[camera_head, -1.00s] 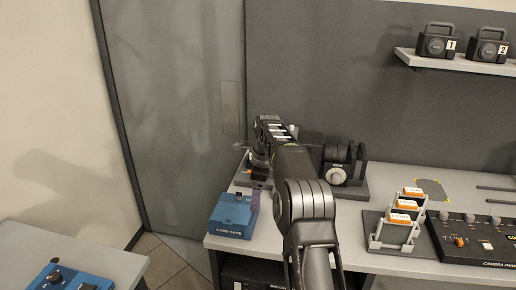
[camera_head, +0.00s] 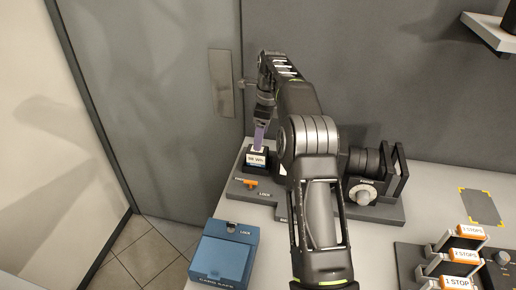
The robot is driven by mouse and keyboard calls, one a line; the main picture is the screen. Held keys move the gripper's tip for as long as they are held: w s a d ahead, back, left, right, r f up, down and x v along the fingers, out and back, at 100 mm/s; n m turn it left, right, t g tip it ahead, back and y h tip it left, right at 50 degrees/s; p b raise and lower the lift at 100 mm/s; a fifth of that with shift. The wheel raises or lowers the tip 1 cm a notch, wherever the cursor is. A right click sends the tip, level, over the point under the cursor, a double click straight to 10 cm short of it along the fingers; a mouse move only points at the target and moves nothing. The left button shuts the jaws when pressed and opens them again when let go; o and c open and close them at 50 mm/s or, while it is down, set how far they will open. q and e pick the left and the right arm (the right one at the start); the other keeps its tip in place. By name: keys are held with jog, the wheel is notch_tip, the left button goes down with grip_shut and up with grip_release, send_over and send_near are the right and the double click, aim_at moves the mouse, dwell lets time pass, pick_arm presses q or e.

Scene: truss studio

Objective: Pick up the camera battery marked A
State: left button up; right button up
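A dark battery (camera_head: 257,157) with a white "98 Wh" label stands upright on a grey mount plate (camera_head: 240,189) near the left end of the desk. No letter A is readable on it. One arm comes in from the bottom right of centre; I take it as my right. Its gripper (camera_head: 261,132) points down just above the battery. A purple piece shows between the gripper and the battery top. I cannot tell whether it is a fingertip or something held, or whether it touches the battery. My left gripper is out of view.
An orange lever (camera_head: 246,182) sits in front of the battery. A blue card safe (camera_head: 224,255) stands at the desk's front left. A black device with a light knob (camera_head: 362,194) is right of the arm. Orange-topped blocks (camera_head: 465,255) stand at lower right.

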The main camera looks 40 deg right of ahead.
aim_at(257, 159)
jog(key=shift+s+a+r, duration=0.2)
jog(key=shift+f, duration=0.4)
jog(key=shift+w+f+b, duration=0.2)
jog(key=shift+f+b, duration=0.75)
jog(key=shift+f+b, duration=0.5)
jog(key=shift+f, duration=0.15)
jog(key=shift+w+a+f, duration=0.1)
jog(key=shift+w+f, duration=0.05)
jog(key=shift+f, duration=0.2)
jog(key=shift+w+a+f+p, duration=0.15)
jog(key=shift+f+p, duration=0.35)
jog(key=shift+f, duration=0.65)
jog(key=shift+w+f, duration=0.1)
jog(key=shift+f, duration=0.35)
